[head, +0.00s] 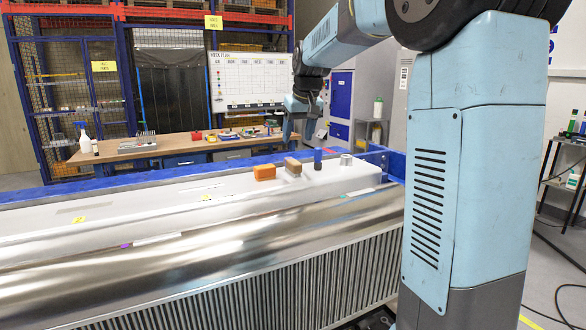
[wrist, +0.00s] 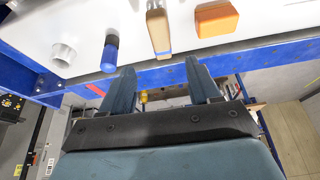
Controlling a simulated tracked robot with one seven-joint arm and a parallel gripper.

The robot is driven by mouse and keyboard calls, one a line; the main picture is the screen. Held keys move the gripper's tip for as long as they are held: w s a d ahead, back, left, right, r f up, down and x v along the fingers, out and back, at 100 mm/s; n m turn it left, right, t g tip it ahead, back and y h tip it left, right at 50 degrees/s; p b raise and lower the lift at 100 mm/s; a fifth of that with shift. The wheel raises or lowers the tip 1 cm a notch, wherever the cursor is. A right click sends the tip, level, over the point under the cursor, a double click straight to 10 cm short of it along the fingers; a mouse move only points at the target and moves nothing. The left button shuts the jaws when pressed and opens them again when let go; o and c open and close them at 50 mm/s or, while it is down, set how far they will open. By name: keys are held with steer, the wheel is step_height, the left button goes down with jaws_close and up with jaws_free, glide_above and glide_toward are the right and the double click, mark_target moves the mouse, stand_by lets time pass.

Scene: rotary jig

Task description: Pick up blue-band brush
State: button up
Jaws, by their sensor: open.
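My gripper (head: 288,133) hangs above and behind the row of objects in the head view. In the wrist view my gripper (wrist: 161,72) has its two fingers wide apart with nothing between them. It is apart from the brush.
A blue rail (wrist: 275,55) runs along the jig's edge. A workbench (head: 180,147) stands behind.

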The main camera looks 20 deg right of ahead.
mark_target(292, 160)
steer(key=x, duration=0.5)
steer(key=shift+f, duration=0.2)
steer(key=shift+x, duration=2.6)
steer(key=shift+s+a+f, duration=0.1)
steer(key=shift+s, duration=0.05)
steer(key=c, duration=1.1)
steer(key=shift+r, duration=0.5)
step_height(292, 160, up, 3)
steer(key=shift+f, duration=0.15)
steer(key=s+r, duration=0.3)
steer(key=s, duration=0.1)
steer(key=s+a+r, duration=0.1)
steer(key=s+r, duration=0.2)
steer(key=s, duration=0.2)
steer(key=s+r, duration=0.3)
steer(key=s, duration=0.2)
steer(key=shift+a+r, duration=0.2)
steer(key=shift+a, duration=0.1)
